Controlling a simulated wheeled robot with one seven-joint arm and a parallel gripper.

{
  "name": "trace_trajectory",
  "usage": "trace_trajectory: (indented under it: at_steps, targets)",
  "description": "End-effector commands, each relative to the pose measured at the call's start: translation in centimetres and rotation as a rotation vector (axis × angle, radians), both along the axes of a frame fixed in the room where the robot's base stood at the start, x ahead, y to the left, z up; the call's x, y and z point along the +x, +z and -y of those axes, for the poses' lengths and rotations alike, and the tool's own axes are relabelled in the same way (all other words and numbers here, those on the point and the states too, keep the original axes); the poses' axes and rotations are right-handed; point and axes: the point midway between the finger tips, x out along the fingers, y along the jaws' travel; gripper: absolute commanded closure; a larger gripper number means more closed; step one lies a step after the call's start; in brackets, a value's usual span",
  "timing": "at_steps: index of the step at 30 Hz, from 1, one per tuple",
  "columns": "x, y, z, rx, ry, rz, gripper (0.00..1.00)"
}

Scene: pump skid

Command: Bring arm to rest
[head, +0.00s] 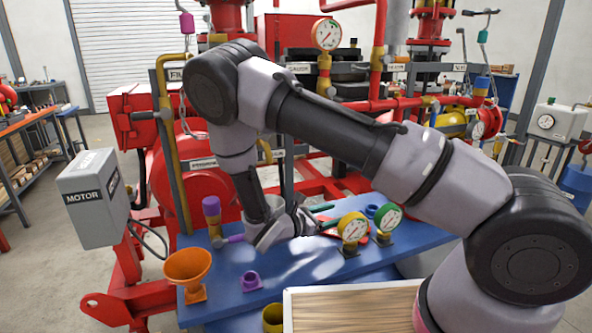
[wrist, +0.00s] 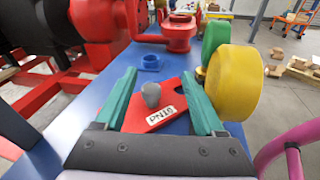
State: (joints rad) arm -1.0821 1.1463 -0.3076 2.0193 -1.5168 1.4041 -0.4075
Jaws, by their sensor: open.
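My arm reaches across the head view from the lower right and bends down to the blue bench (head: 225,265). My gripper (head: 334,215) is low over the bench, beside two round gauges. In the wrist view my gripper (wrist: 159,75) has its two green fingers spread apart. A red plate (wrist: 150,118) with a grey knob (wrist: 151,95) and a white label lies on the bench between and below the fingers. I see a gap between each finger and the knob. In the head view the plate is mostly hidden behind the gripper.
A yellow-rimmed gauge (head: 353,228) and a green-rimmed gauge (head: 388,218) stand close to the fingers' right. An orange funnel (head: 188,266), a purple ring fitting (head: 250,280) and a purple-topped valve (head: 212,208) stand on the left. A wooden-topped tray (head: 350,310) is in front. Red pump pipework rises behind.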

Motion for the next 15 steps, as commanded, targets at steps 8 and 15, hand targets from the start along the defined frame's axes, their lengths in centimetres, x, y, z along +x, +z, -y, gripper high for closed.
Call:
trace_trajectory:
  at_steps: [8,15]
  targets:
    - [-1.0,6.1,3.7,0.282,-0.323,0.102,0.29]
    - [-3.2,11.6,6.2,0.584,-0.622,0.221,0.29]
